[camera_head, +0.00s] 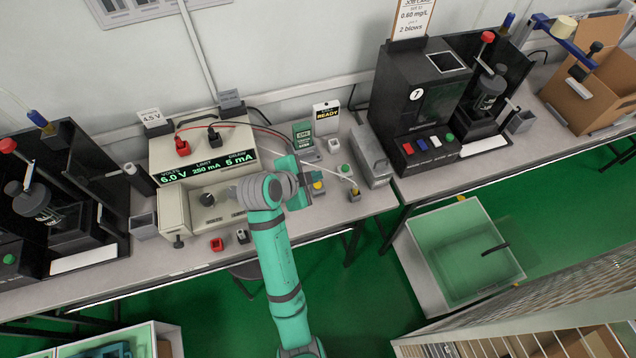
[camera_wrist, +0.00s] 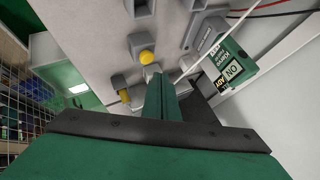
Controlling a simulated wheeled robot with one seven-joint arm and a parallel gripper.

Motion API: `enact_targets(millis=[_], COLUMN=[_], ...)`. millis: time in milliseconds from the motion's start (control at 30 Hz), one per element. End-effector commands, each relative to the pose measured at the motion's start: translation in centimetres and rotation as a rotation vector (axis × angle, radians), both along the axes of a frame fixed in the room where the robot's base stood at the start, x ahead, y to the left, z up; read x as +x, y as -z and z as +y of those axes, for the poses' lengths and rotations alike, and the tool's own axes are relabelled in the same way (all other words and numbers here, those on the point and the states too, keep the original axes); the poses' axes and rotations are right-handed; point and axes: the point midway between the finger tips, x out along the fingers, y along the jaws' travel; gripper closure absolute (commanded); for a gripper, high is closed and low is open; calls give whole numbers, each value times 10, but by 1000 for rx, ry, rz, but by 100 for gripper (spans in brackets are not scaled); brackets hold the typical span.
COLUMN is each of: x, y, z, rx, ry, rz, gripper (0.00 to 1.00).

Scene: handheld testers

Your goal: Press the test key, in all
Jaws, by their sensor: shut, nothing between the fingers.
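My gripper (camera_head: 312,178) is over the middle part of the bench, to the right of the power supply. In the wrist view its dark green fingers (camera_wrist: 158,92) are together with nothing between them. A yellow round cap on a grey block (camera_wrist: 147,57) shows just beyond the fingertips, and a second yellow cap (camera_wrist: 125,95) is to their left. In the head view a yellow cap (camera_head: 318,185) shows beside the gripper. I cannot tell which of these is the test key, or whether the fingers touch anything.
The power supply (camera_head: 202,158) reads 6.0 V and 5 mA. A thin pale rod crosses close by. A grey box (camera_head: 371,157) and black machine (camera_head: 415,90) stand to the right.

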Motion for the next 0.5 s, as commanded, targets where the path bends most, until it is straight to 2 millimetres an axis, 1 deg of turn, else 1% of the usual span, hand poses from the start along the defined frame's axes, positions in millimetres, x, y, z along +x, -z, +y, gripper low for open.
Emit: enact_targets(millis=[33, 200, 500], x=[-1, 0, 0], y=[4, 11, 12], z=[0, 1, -1], rx=[-1, 0, 1], ry=[0, -1, 1], rz=[3, 1, 0], gripper=[100, 100, 100])
